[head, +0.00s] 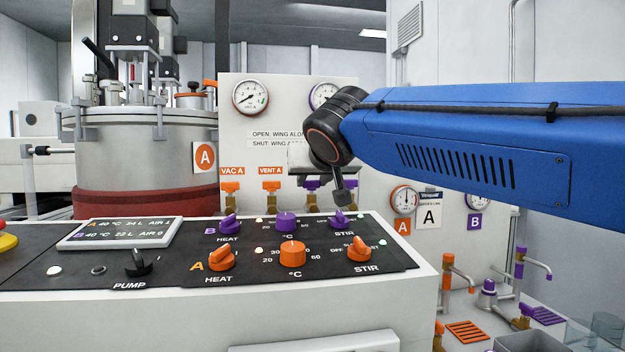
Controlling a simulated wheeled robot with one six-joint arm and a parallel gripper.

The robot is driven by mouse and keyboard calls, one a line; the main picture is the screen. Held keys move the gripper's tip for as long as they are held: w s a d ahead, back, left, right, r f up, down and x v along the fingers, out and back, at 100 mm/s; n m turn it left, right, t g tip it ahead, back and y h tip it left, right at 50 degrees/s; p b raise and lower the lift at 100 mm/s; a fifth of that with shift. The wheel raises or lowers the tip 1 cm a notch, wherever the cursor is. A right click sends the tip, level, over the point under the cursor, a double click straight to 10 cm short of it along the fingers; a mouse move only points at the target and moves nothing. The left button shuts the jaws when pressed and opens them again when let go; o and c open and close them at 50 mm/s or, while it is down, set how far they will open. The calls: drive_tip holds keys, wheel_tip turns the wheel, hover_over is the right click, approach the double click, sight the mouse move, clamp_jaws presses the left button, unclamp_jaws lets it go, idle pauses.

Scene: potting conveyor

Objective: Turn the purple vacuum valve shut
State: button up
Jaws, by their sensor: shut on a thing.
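The purple vacuum valve (312,186) is on the back panel, to the right of the orange valves. It is the left one of two purple valves, and its label is hidden behind my arm. My gripper (311,177) is at this valve, below the dark wrist joint, with its dark fingers shut on the purple wing. The wing's exact angle is hard to tell because the fingers and the wrist cover much of it.
The orange VAC A valve (230,187) and VENT A valve (271,187) sit close by on the left. The other purple valve (352,185) is just right, partly covered. The control console (400,284) with knobs stands in front. A steel vessel (140,150) stands left.

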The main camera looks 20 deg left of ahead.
drive_tip(key=o, duration=1)
drive_tip(key=shift+o, duration=0.2)
drive_tip(key=shift+s, duration=0.1)
drive_tip(key=v, duration=1.7)
drive_tip(key=shift+d+r, duration=0.1)
